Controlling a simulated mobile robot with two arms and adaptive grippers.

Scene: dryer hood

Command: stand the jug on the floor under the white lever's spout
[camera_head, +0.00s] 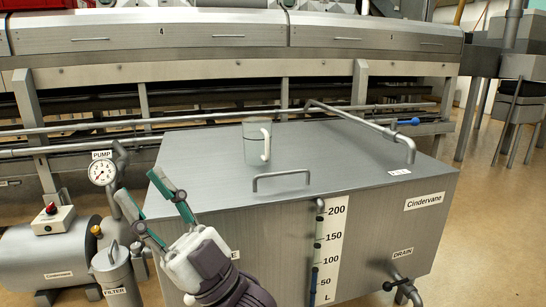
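A clear jug (251,146) with a white handle stands upright on top of the grey metal tank (350,158). My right gripper (137,184) is open and empty, its fingers pointing up and left near the tank's left front corner. It is to the left of the jug and apart from it. No white lever is clearly seen; my gripper and wrist cover part of the tank's front and a label there. My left gripper is not in view.
A raised bar (282,175) stands in front of the jug. The pump gauge (102,172) and filter can (113,272) are close left of my gripper. Floor (490,240) is clear at right.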

